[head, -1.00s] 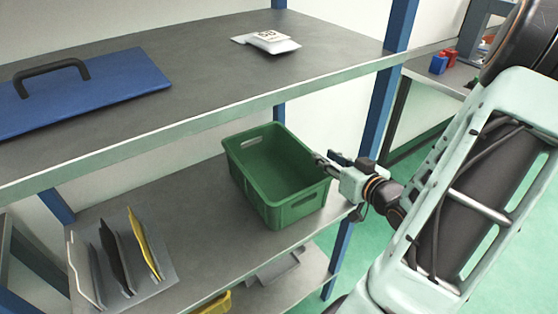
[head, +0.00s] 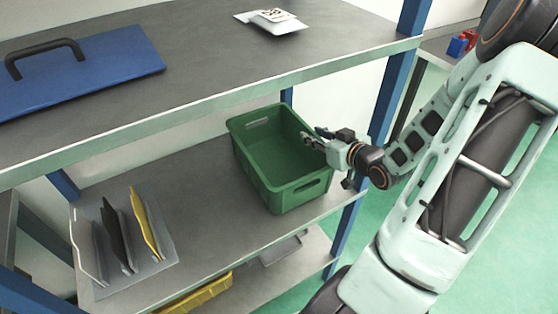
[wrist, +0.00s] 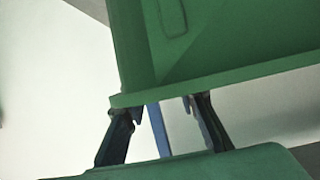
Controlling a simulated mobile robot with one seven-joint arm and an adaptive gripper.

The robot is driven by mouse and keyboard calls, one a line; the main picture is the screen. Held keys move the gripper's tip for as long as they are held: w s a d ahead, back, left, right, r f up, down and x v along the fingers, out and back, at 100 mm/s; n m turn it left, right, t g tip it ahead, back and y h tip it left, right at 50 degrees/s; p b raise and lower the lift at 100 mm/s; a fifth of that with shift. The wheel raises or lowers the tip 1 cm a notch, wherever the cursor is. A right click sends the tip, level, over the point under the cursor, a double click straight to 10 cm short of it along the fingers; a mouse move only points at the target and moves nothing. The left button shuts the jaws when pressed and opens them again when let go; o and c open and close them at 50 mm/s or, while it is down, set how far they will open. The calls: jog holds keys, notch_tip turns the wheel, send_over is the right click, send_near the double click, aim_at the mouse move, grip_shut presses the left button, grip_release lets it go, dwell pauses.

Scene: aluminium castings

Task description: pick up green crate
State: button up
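The green crate (head: 283,200) stands upright and looks empty on the middle shelf (head: 200,215), near its right end. It has hand slots in its end walls. My gripper (head: 312,135) is at the crate's right side, by the rim of the long right wall. In the wrist view, my gripper's two dark fingers (wrist: 162,108) are spread apart, with their tips close to the crate's green rim (wrist: 215,82). I cannot tell whether they touch it. Nothing is visibly clamped between them.
A blue board with a black handle (head: 75,78) and white packets (head: 273,20) lie on the upper shelf (head: 200,60). A rack of upright plates (head: 130,235) stands left of the crate. A blue post (head: 392,95) rises behind my gripper. A yellow container (head: 205,293) is below.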

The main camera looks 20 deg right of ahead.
jog(key=x, duration=0.4)
jog(key=shift+f, duration=0.15)
grip_shut()
